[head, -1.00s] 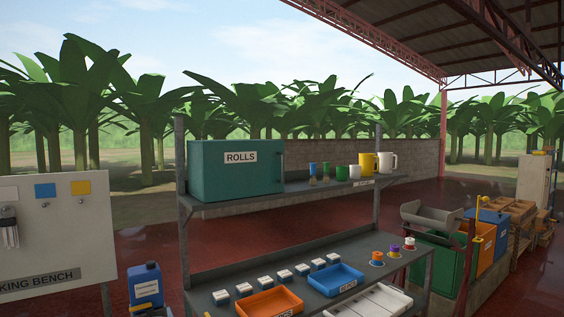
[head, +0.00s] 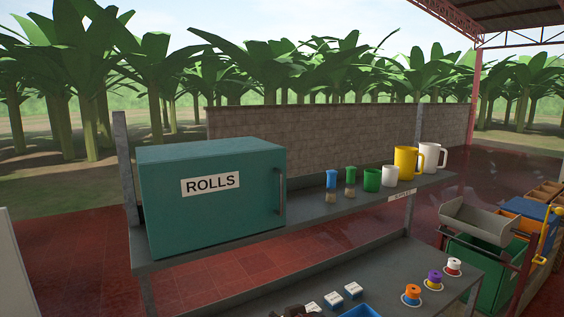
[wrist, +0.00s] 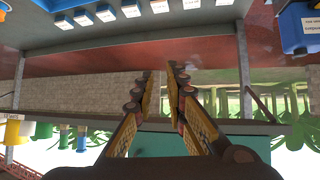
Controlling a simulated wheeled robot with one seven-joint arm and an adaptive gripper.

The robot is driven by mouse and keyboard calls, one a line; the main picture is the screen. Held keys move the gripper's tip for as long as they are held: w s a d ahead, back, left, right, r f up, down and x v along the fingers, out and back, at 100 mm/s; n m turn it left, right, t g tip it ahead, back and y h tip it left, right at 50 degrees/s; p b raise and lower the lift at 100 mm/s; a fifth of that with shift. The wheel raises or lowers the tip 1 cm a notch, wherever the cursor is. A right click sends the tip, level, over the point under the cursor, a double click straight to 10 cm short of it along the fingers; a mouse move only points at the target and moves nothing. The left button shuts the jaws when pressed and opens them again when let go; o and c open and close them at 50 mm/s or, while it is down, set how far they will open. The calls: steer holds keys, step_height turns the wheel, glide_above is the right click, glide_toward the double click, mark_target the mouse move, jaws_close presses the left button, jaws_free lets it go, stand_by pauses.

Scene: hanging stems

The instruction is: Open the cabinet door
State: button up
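The cabinet is a teal box labelled ROLLS (head: 165,215) on the left of the upper shelf. Its labelled front door is shut. A vertical bar handle (head: 278,192) is near the front's right edge. In the upside-down wrist view, part of the teal cabinet (wrist: 175,144) shows low behind my gripper (wrist: 162,72). My gripper's two fingers are apart with nothing between them, so it is open. It is not touching the handle. A dark part at the bottom edge of the head view may be my gripper; most of it is cut off.
The upper shelf (head: 325,212) also holds bottles, cups, a yellow jug (head: 405,162) and a white jug (head: 428,158) right of the cabinet. Metal posts (head: 127,170) bound the shelf. The lower bench holds small boxes and spools (head: 411,294). Air in front of the cabinet looks clear.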

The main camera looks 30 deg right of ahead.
steer(key=w+d+r+t+h+p, duration=0.1)
steer(key=w+d+r+t+p, duration=0.15)
steer(key=w+r+p, duration=0.35)
steer(key=w+d+r+t+p, duration=0.1)
steer(key=w+d+r+p, duration=0.2)
steer(key=r, duration=0.4)
steer(key=t+p, duration=0.4)
steer(key=p, duration=0.6)
glide_toward(282, 185)
steer(key=w, duration=0.3)
steer(key=shift+w+d+p, duration=0.3)
steer(key=shift+w+p, duration=0.1)
steer(key=shift+w, duration=0.85)
steer(key=shift+w+d+p, duration=0.3)
steer(key=shift+w+p, duration=0.15)
steer(key=shift+w, duration=0.8)
steer(key=shift+w+d+p, duration=0.3)
steer(key=shift+w+p, duration=0.1)
steer(key=shift+w, duration=0.8)
steer(key=shift+r, duration=0.1)
jaws_close()
